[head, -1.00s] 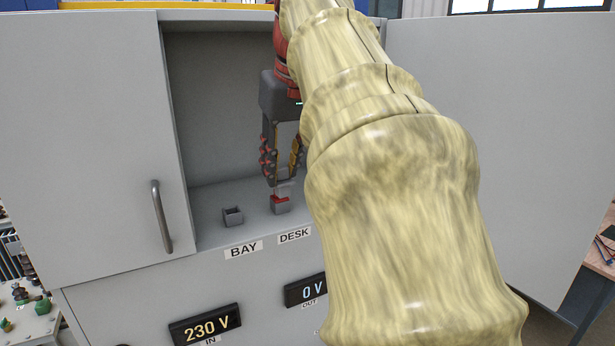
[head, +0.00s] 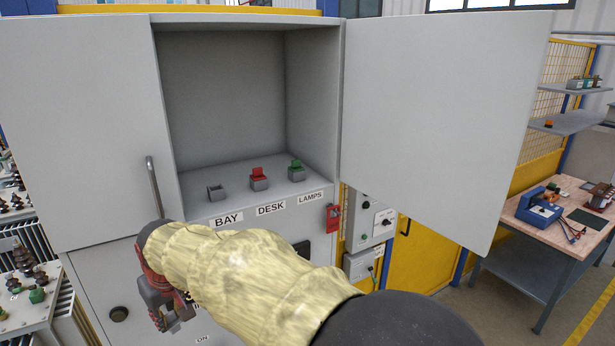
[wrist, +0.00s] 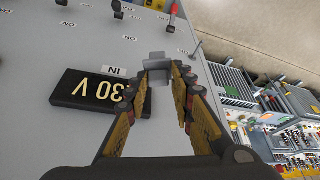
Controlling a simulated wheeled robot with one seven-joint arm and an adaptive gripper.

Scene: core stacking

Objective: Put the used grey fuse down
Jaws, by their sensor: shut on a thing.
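My gripper (head: 172,320) is low in front of the cabinet, at the lower left in the head view. In the wrist view its fingers (wrist: 159,75) are closed on the small grey fuse (wrist: 158,60), which sits between the tips. In the head view the fuse is small and hard to make out. In the cabinet, the BAY holder (head: 216,193) is empty. A red fuse (head: 259,174) is in the DESK holder and a green fuse (head: 296,166) is in the LAMPS holder.
The cabinet's left door (head: 85,130) and right door (head: 440,120) stand open. A workbench (head: 575,205) with tools stands at the far right.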

